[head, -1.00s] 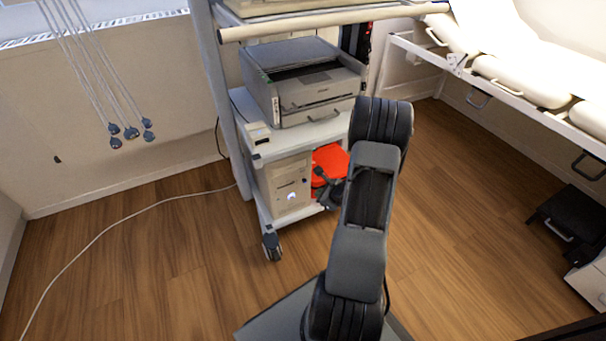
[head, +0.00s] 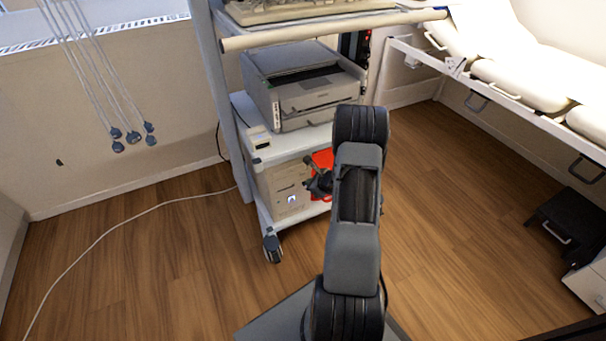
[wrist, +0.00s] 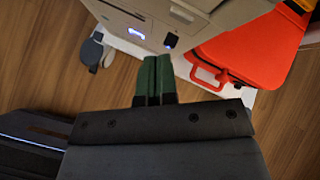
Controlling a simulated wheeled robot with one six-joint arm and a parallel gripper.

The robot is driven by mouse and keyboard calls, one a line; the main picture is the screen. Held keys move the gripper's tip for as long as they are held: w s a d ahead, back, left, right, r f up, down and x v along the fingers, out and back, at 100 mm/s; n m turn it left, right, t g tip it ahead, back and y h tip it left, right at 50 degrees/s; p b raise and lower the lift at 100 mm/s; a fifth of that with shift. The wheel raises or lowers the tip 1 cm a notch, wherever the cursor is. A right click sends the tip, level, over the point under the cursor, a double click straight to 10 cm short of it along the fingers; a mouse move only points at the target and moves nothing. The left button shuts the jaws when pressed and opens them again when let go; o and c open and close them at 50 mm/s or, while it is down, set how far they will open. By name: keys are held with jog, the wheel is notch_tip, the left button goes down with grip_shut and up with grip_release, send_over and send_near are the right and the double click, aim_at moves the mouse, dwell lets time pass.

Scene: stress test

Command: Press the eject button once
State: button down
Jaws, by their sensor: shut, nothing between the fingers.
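A beige computer tower (head: 283,187) stands on the cart's lower shelf. I cannot tell which part is the eject button. My gripper (head: 308,183) is beside the tower's right front, partly hidden by my arm. In the wrist view its green fingertips (wrist: 157,58) are together and empty, just below the dark square, with a visible gap.
A red case (wrist: 250,45) lies right of the tower on the shelf, mostly behind my arm in the head view. A printer (head: 305,88) stands on the shelf above. A cart wheel (head: 272,248) is at front left. The wood floor (head: 150,260) left of the cart is open except for a white cable.

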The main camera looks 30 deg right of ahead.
aim_at(302, 176)
jog(key=shift+w+d, duration=0.1)
jog(key=shift+w, duration=0.65)
jog(key=shift+w, duration=0.2)
dwell(1.6)
jog(key=shift+w, duration=0.1)
jog(key=shift+w+r, duration=0.1)
jog(key=shift+w+d+r+b, duration=0.1)
jog(key=shift+w+r+b, duration=0.25)
jog(key=shift+w+r, duration=0.2)
dwell(1.3)
jog(key=shift+s+f, duration=0.1)
jog(key=shift+f, duration=0.1)
dwell(0.4)
jog(key=shift+s+a+f+b, duration=0.15)
jog(key=shift+s+b, duration=0.25)
jog(key=shift+s, duration=0.45)
jog(key=shift+s+a+f+b, duration=0.1)
jog(key=shift+s+b, duration=0.3)
jog(key=shift+s, duration=0.45)
jog(key=shift+s+a+f+b, duration=0.15)
jog(key=shift+s+b, duration=0.25)
jog(key=shift+s, duration=0.45)
